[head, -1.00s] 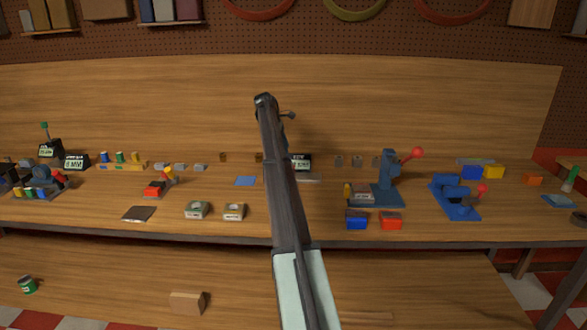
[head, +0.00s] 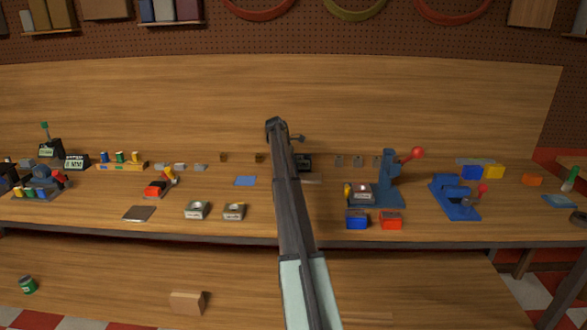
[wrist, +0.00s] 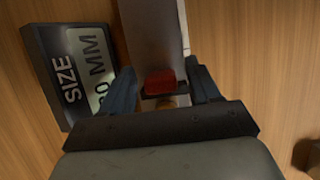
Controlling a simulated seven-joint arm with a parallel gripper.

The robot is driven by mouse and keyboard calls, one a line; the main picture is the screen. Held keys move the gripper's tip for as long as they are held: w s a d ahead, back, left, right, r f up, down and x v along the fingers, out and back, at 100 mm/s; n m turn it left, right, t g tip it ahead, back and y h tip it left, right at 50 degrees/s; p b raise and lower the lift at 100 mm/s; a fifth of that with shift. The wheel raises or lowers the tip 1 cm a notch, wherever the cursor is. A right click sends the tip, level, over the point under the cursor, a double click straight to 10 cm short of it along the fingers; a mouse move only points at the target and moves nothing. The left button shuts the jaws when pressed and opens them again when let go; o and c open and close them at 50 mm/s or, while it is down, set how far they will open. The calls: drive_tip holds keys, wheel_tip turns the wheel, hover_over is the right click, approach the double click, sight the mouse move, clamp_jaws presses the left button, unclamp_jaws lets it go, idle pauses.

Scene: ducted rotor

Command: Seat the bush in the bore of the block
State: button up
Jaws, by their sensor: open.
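In the wrist view my gripper (wrist: 164,88) is open, with a dark finger on each side of a small red piece (wrist: 160,80). The red piece sits at the near end of a grey bar (wrist: 150,35); I cannot tell whether it is the bush or whether the fingers touch it. A brownish thing shows just below it. A grey block (head: 363,196) stands on the base of the blue press (head: 389,180), with a small reddish spot on top. Its bore is not clear to see.
A black size display (wrist: 75,70) stands close left of my fingers. Two pale blocks with round tops (head: 197,210) (head: 233,211) lie left of my arm. Blue (head: 357,219) and red (head: 391,220) bins stand before the press. A rack (head: 122,166) of coloured cylinders is at back left.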

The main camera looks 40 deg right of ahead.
clamp_jaws()
idle(0.5)
drive_tip(key=shift+s+d, duration=0.65)
drive_tip(key=shift+s, duration=0.05)
unclamp_jaws()
drive_tip(key=shift+r, duration=0.1)
drive_tip(key=v, duration=1.3)
drive_tip(key=shift+r, duration=0.3)
drive_tip(key=shift+w+a, duration=0.1)
